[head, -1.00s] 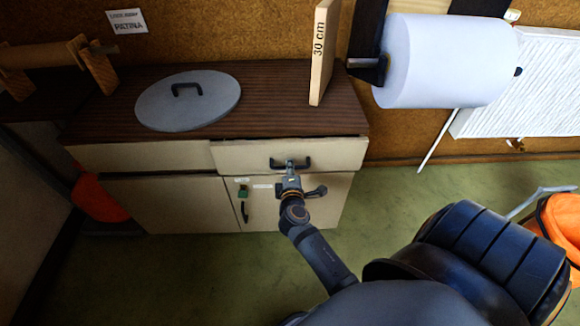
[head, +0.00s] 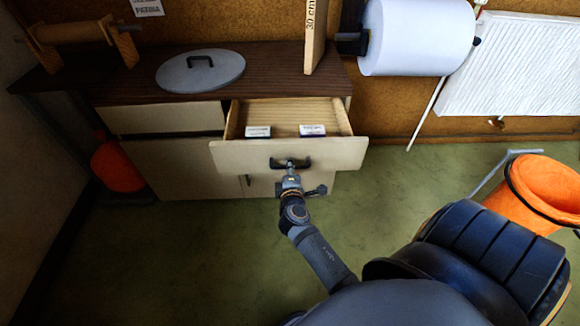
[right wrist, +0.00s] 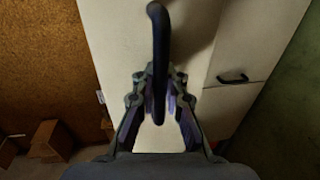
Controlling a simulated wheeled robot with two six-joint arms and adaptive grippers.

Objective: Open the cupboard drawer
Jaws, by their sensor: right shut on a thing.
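The cupboard (head: 175,165) has a dark wooden top and cream fronts. Its right drawer (head: 230,156) stands well out from the body, and its pale wooden inside shows. Two small labelled boxes (head: 258,131) (head: 312,130) lie in it. My right gripper (head: 290,168) is shut on the dark drawer handle (head: 303,163) at the middle of the drawer front. In the right wrist view the handle (right wrist: 159,50) runs between the two fingers. My left gripper is not in view.
A round grey lid (head: 200,72) and an upright board marked 30 cm (head: 313,40) are on the cupboard top. An orange bucket (head: 548,185) stands on the right. The green floor before the cupboard is clear.

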